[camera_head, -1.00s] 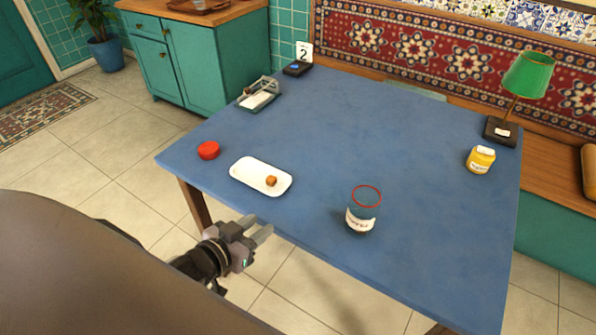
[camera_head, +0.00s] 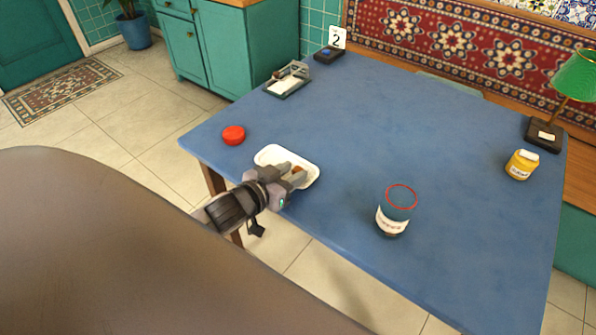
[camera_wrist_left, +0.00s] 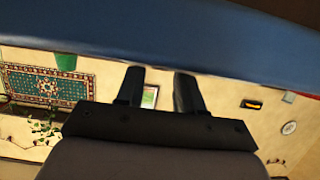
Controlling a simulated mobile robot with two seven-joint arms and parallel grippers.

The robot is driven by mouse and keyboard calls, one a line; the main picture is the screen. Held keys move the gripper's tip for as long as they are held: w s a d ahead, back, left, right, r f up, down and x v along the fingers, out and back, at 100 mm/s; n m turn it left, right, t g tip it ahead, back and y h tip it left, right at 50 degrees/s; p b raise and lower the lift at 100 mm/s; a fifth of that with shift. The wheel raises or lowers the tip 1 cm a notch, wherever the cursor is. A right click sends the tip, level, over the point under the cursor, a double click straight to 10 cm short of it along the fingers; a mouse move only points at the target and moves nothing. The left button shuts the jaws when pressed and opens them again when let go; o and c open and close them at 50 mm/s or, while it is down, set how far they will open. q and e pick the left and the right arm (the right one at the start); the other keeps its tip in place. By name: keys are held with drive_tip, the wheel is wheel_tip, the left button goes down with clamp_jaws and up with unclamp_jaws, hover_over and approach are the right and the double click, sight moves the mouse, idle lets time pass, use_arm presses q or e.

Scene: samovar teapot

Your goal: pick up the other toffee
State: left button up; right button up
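A small brown toffee (camera_head: 297,169) is on the white tray (camera_head: 271,153) near the front edge of the blue table, partly hidden by my left gripper. My left gripper (camera_head: 297,177) is at the tray's front side, its fingers reaching over the tray close to the toffee. Whether the toffee lies between the fingers I cannot tell. In the left wrist view the two fingers (camera_wrist_left: 158,92) stand apart with nothing seen between them, and the toffee does not show there. My right gripper is not in view.
A glass jar (camera_head: 393,221) with a red rim and white label stands right of the tray. A red lid (camera_head: 233,135) lies to its left. A yellow jar (camera_head: 521,165) and a green lamp (camera_head: 576,77) stand at the right. The table's middle (camera_head: 400,130) is clear.

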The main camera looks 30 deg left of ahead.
use_arm(q)
drive_tip(key=shift+w+f, duration=0.1)
drive_tip(key=shift+w, duration=0.2)
clamp_jaws()
